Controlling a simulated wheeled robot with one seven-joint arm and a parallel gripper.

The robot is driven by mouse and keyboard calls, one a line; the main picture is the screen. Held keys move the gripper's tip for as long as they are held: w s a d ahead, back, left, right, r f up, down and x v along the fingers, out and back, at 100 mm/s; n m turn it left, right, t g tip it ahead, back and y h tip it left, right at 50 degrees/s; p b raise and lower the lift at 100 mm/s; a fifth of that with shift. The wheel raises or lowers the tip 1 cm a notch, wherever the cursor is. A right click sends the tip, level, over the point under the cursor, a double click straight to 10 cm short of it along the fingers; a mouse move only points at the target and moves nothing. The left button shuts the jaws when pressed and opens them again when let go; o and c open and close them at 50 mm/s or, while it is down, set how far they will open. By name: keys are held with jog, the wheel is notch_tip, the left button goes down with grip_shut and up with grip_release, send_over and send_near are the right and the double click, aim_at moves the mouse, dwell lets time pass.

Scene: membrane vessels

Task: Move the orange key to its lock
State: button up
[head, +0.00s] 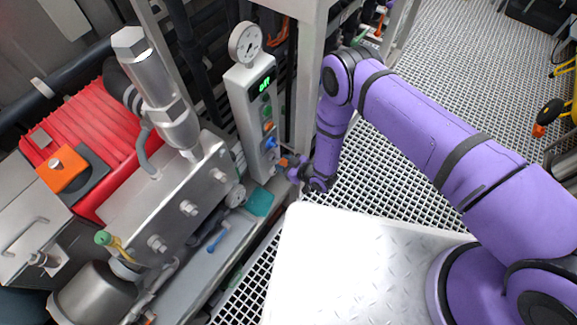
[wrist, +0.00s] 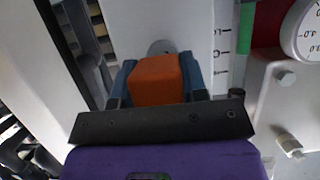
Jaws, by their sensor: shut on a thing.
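The orange key (wrist: 157,80) is a block-like orange piece between the blue fingers of my gripper (wrist: 158,76) in the wrist view. The gripper is shut on it. A grey round fitting (wrist: 162,47) on a pale face shows just beyond the key; whether the key touches it I cannot tell. In the head view my gripper (head: 292,168) is low beside the white control panel (head: 242,95), with a bit of orange (head: 283,162) at its tip. The panel carries a green-lit display, an orange knob (head: 268,126) and a blue knob (head: 271,144). No lock is clearly identifiable.
A pale post (head: 304,80) stands just behind the gripper. Pipework and a steel block (head: 175,195) with bolts fill the left. A white plate (head: 345,265) lies in front. Open grating floor (head: 470,70) extends right. A gauge (wrist: 305,32) shows at the wrist view's right.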

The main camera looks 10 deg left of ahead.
jog(key=shift+w+a, duration=0.15)
jog(key=shift+a, duration=0.3)
jog(key=shift+w+a, duration=0.2)
jog(key=shift+a, duration=0.3)
dwell(2.1)
jog(key=o, duration=1.3)
jog(key=v, duration=1)
jog(key=shift+s+d+r, duration=0.1)
jog(key=shift+d+r, duration=0.05)
jog(key=shift+d, duration=0.15)
jog(key=shift+s, duration=0.1)
